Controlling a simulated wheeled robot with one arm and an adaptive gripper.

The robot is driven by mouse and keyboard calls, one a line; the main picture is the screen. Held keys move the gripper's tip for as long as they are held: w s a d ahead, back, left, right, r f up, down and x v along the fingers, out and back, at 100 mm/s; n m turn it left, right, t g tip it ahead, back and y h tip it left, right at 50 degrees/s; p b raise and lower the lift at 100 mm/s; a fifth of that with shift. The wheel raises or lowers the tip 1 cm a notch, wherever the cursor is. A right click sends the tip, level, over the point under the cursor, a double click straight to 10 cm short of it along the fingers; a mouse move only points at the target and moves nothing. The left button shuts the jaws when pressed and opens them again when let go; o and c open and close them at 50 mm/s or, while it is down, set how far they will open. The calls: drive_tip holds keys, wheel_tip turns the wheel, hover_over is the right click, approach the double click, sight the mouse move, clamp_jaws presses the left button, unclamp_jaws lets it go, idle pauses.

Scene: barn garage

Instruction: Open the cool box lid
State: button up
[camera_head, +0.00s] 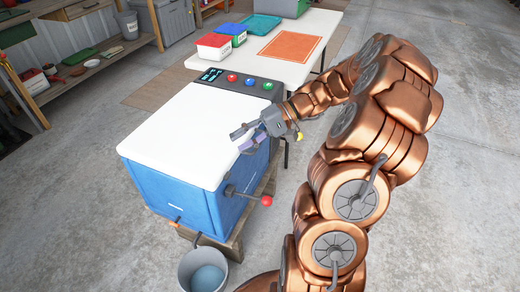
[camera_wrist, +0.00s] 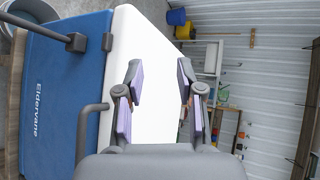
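The cool box has a blue body (camera_head: 165,190) and a flat white lid (camera_head: 185,130), which lies shut on top. In the wrist view the blue body (camera_wrist: 60,100) is at left and the white lid (camera_wrist: 150,45) runs behind my fingers. My gripper (camera_head: 241,138) is at the lid's right edge in the head view. Its purple-padded fingers (camera_wrist: 157,78) are apart with nothing held between them. I cannot tell whether they touch the lid. A grey bracket-like handle (camera_wrist: 90,122) shows on the box's side near the lid seam.
A lever with a red knob (camera_head: 266,201) sticks out of the box's side. A control panel (camera_head: 238,83) stands behind the lid. A bucket (camera_head: 203,270) is at the box's front. A white table (camera_head: 265,68) with bins stands behind. Floor at right is clear.

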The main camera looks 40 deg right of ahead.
drive_tip(key=d+f+m+t+b, duration=0.3)
drive_tip(key=d+f+t, duration=0.45)
drive_tip(key=d, duration=0.75)
drive_tip(key=shift+g, duration=0.65)
drive_tip(key=shift+d+f+x, duration=0.1)
drive_tip(key=shift+f+x, duration=0.05)
drive_tip(key=shift+x, duration=1.2)
drive_tip(key=shift+d+f+x, duration=0.1)
drive_tip(key=shift+f+x, duration=0.05)
drive_tip(key=shift+x, duration=1.25)
drive_tip(key=shift+d+f+x, duration=0.1)
drive_tip(key=shift+f+x, duration=0.05)
drive_tip(key=shift+x, duration=1.2)
drive_tip(key=shift+w+a, duration=0.1)
drive_tip(key=shift+w, duration=0.1)
clamp_jaws()
